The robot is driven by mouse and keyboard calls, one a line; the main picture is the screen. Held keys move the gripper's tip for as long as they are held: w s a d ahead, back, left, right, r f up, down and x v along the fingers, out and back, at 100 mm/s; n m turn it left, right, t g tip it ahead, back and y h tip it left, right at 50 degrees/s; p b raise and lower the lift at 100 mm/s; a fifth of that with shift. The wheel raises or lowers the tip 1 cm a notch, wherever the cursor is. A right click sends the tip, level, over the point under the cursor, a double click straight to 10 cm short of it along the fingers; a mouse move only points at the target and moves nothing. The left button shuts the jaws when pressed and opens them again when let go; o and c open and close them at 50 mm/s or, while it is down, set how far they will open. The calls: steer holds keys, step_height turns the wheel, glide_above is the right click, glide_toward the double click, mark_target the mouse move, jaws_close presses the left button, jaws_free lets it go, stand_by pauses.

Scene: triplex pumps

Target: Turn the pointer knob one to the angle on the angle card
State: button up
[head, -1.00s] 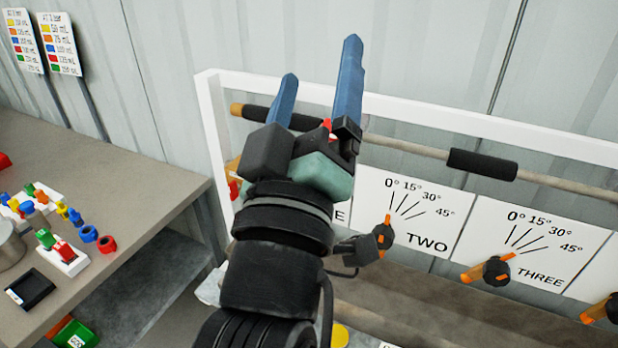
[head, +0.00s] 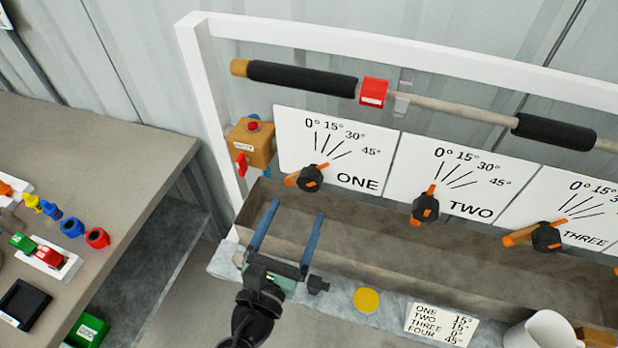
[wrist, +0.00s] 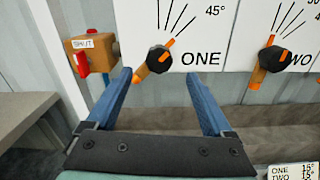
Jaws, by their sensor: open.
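Pointer knob one (head: 311,179) is black with an orange pointer, below the angle marks on the ONE plate (head: 290,125). Its narrow orange tip points up and right, towards the 30° to 45° marks; I cannot tell the exact angle. Its wider orange end points down left. My gripper (head: 297,209) is open and empty, in front of and below the knob. In the wrist view, the knob (wrist: 158,60) appears just above and between my fingertips (wrist: 158,73), apart from them. The angle card (head: 442,324) reads ONE 15°, TWO 15°, THREE 0°, FOUR 45°.
Knob two (head: 425,209) and knob three (head: 546,237) stand to the right. A wooden box with a red button (head: 250,142) is left of the plate. A padded rail (head: 300,78) runs above and a trough (head: 400,250) below. A workbench (head: 90,140) stands left.

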mark_target(307, 185)
steer(key=x, duration=0.8)
steer(key=shift+w+p, duration=0.25)
steer(key=shift+p, duration=0.05)
jaws_close()
